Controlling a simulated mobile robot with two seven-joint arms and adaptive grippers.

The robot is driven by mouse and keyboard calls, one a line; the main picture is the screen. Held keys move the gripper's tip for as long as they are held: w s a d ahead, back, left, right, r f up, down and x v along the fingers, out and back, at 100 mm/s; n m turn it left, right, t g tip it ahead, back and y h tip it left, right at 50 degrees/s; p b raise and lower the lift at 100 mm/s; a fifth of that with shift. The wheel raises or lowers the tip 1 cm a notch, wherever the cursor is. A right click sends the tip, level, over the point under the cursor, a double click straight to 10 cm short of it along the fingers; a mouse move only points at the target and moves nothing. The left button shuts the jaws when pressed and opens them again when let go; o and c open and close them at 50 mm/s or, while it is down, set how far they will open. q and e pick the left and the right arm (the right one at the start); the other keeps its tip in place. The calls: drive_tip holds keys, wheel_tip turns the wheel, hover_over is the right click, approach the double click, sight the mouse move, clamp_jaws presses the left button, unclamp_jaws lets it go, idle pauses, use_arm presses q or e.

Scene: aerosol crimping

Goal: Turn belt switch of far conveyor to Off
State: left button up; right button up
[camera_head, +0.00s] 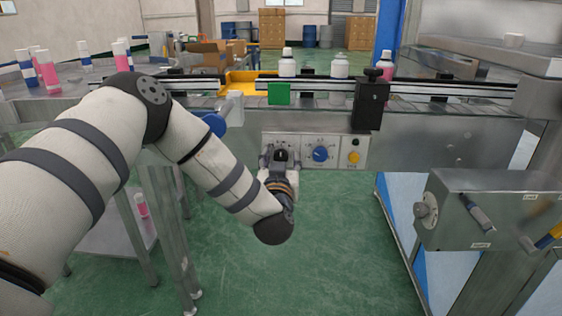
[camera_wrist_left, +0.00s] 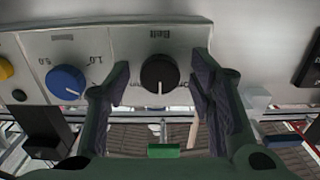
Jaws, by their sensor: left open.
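The far conveyor (camera_head: 440,132) runs across the head view, with a white control panel (camera_head: 338,143) on its front side. The belt switch (camera_wrist_left: 160,73) is a round black knob under the label "Belt" in the left wrist view; its white mark points down in that picture. In the left wrist view my left gripper (camera_wrist_left: 160,90) is open, with one finger on each side of the knob. I cannot tell whether they touch it. My right gripper is not in view.
A blue dial (camera_head: 320,154) and a yellow button (camera_head: 354,157) sit right of the gripper on the panel. A black box (camera_head: 370,104) and a green block (camera_head: 279,94) are above it. A metal control box (camera_head: 480,212) stands at the right. White bottles (camera_head: 340,67) stand on the conveyor.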

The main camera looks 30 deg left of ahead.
use_arm(q)
drive_tip(key=c, duration=1.2)
drive_tip(key=shift+o, duration=0.2)
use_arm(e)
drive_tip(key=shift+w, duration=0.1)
use_arm(q)
drive_tip(key=n+p, duration=0.1)
drive_tip(key=n, duration=0.3)
drive_tip(key=shift+r+n, duration=0.15)
drive_tip(key=shift+n, duration=0.15)
drive_tip(key=n+p, duration=0.1)
drive_tip(key=n, duration=0.4)
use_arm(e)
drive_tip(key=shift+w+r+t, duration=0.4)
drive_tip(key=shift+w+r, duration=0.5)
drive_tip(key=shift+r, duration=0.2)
use_arm(q)
drive_tip(key=shift+n, duration=0.3)
drive_tip(key=o, duration=1.2)
drive_tip(key=shift+c, duration=0.2)
